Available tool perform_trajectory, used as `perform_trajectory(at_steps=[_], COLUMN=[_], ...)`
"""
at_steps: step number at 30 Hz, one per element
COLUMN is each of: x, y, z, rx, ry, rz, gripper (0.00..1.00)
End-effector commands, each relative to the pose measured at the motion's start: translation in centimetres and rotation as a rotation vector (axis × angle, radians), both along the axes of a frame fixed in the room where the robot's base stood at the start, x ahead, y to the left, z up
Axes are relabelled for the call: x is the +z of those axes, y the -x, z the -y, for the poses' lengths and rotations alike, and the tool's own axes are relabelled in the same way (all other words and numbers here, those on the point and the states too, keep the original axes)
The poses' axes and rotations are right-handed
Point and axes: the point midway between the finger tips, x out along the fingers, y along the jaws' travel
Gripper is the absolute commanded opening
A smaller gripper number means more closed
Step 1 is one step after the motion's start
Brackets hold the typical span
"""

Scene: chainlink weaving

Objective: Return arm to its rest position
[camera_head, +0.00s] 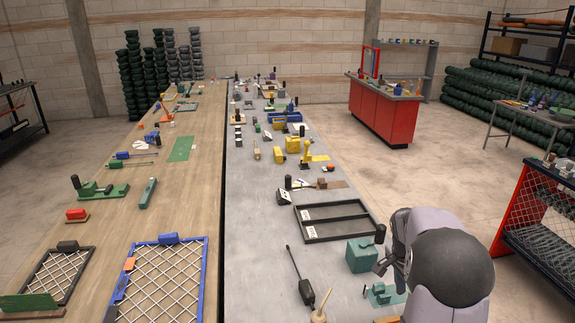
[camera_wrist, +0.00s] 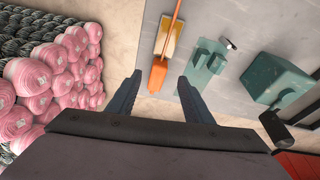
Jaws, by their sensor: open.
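My gripper (camera_wrist: 159,79) shows in the wrist view with its two dark fingers apart. In the head view my arm is folded at the lower right, over the right edge of the grey bench (camera_head: 255,220). The fingers are hard to make out there. A green box (camera_head: 360,257) with a black knob and a small green fixture (camera_head: 380,296) stand on the bench close to my arm. Both also show in the wrist view, the fixture (camera_wrist: 205,63) nearer the fingers than the box (camera_wrist: 272,82).
An orange-handled tool (camera_wrist: 158,74) lies by the bench edge. A black two-part tray (camera_head: 335,220) and a dark long-handled tool (camera_head: 306,290) lie on the bench. Pink rolls (camera_wrist: 60,65) are stacked left in the wrist view.

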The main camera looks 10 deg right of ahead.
Motion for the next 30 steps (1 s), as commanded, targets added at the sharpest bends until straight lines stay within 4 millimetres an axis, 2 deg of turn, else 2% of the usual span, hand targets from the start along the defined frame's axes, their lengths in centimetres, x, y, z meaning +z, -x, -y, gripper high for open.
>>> perform_trajectory(at_steps=[5, 8, 11, 12, 15, 19, 24, 27, 30], x=[-0.1, -1.5, -4.3, -5.3, -6.5, -6.4, -5.1, -4.2, -2.8], y=[-0.6, 0.4, 3.2, 4.8, 8.9, 13.4, 18.6, 19.8, 18.8], z=[-0.1, -1.3, -3.7, -4.9, -8.5, -13.8, -20.1, -22.2, -23.5], rx=[0.269, 0.463, 0.663, 0.741, 0.915, 1.081, 1.189, 1.264, 1.34], ry=[0.0, -0.037, -0.116, -0.155, -0.243, -0.313, -0.341, -0.313, -0.257], rz=[-0.044, -0.097, -0.171, -0.2, -0.24, -0.259, -0.262, -0.254, -0.218], gripper=[0.46, 0.46, 0.46, 0.46, 0.46, 0.46, 0.46, 0.46, 0.46])
